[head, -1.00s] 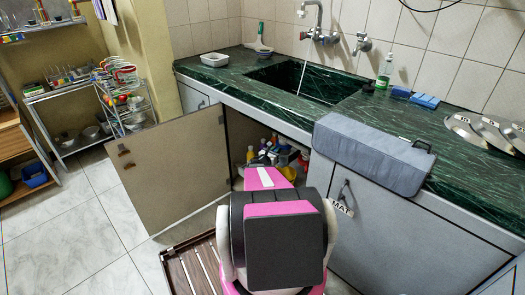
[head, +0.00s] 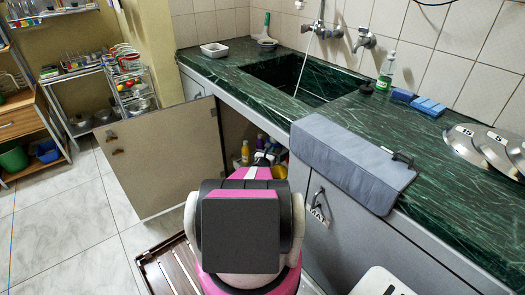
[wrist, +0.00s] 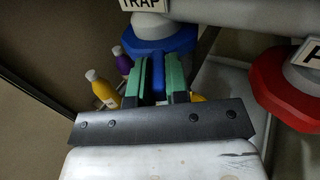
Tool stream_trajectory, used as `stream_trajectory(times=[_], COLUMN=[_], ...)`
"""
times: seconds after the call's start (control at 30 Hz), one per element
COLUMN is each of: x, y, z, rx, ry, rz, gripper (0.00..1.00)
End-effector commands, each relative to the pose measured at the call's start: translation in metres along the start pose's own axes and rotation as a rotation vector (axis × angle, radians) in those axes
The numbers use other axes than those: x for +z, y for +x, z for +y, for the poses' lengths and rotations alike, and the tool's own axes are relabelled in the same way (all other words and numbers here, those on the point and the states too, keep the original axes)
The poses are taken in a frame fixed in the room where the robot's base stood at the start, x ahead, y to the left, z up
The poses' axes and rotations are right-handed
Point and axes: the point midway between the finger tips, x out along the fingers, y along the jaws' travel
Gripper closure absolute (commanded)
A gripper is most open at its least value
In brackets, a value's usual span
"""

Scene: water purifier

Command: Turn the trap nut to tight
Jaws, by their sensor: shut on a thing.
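The trap nut (wrist: 165,42) is blue and sits under a white pipe fitting beneath a "TRAP" label (wrist: 145,4) at the top of the wrist view. A blue tab of the nut hangs toward the camera. My gripper (wrist: 160,75) has green finger pads on both sides of this tab and is shut on it. The nut's far side is hidden. In the head view my own arm covers the gripper and the nut inside the open cabinet.
A red nut (wrist: 285,88) on another fitting is to the right. A yellow bottle (wrist: 101,87) and a purple bottle (wrist: 121,60) stand left of the gripper. The open cabinet door (head: 165,155) is on the left. A grey mat (head: 350,160) hangs over the counter edge.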

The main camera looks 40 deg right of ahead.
Motion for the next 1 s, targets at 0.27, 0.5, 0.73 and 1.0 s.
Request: stream_trajectory(times=[0.27, 0.5, 0.73, 1.0], x=[0.0024, 0.0019, 0.0016, 0.0013], y=[0.0024, 0.0021, 0.0019, 0.0017], z=[-0.0070, -0.0076, -0.0076, -0.0076], rx=[0.056, 0.080, 0.084, 0.084], ry=[0.002, 0.001, 0.001, 0.001], rz=[-0.009, -0.006, -0.004, -0.003], gripper=[1.00, 1.00, 1.00, 0.66])
